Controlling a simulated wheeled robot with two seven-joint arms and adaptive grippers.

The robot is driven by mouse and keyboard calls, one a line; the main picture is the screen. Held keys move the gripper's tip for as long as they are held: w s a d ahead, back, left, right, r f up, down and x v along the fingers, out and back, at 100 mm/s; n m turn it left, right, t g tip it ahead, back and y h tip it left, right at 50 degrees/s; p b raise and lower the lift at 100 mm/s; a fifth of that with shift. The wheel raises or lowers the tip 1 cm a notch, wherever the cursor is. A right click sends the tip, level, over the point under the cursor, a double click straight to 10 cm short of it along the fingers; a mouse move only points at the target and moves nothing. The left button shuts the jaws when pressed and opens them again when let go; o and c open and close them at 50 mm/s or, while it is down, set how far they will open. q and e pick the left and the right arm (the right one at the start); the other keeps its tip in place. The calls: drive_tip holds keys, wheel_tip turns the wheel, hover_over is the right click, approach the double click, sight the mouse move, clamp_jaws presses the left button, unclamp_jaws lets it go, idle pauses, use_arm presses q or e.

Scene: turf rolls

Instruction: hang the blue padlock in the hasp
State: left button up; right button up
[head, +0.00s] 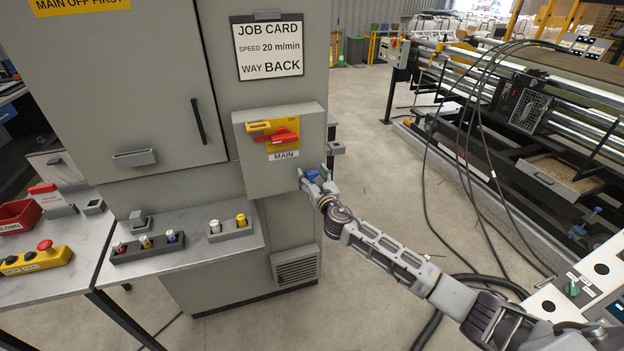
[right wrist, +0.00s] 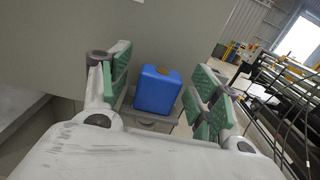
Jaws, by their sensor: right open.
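The blue padlock (right wrist: 158,90) shows in the right wrist view between the two green-padded fingers of my right gripper (right wrist: 160,98). The jaws are open, with gaps at the padlock's sides. Its shackle is not clear. In the head view the padlock (head: 312,175) is a small blue patch, mostly hidden by my right gripper (head: 315,181), at the lower right edge of the grey switch box (head: 240,172). A red handle (head: 284,137) on a yellow plate and a yellow piece (head: 258,126) are on that box's front. I cannot tell which part is the hasp. My left gripper is not in view.
A small grey bracket (head: 336,148) sticks out right of the switch box. A grey shelf (head: 185,255) with buttons stands at the lower left. Black cables (head: 470,150) hang at the right. The floor between cabinet and machine is mostly clear.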

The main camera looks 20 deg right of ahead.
drive_tip(key=shift+w, duration=0.4)
drive_tip(key=shift+c, duration=0.3)
drive_tip(key=c, duration=1.1)
drive_tip(key=shift+r, duration=0.15)
drive_tip(key=shift+r, duration=0.55)
wheel_tip(320, 180, up, 27)
drive_tip(key=p, duration=0.2)
drive_tip(key=shift+f+p, duration=0.2)
drive_tip(key=shift+p, duration=0.15)
drive_tip(key=shift+r, duration=0.3)
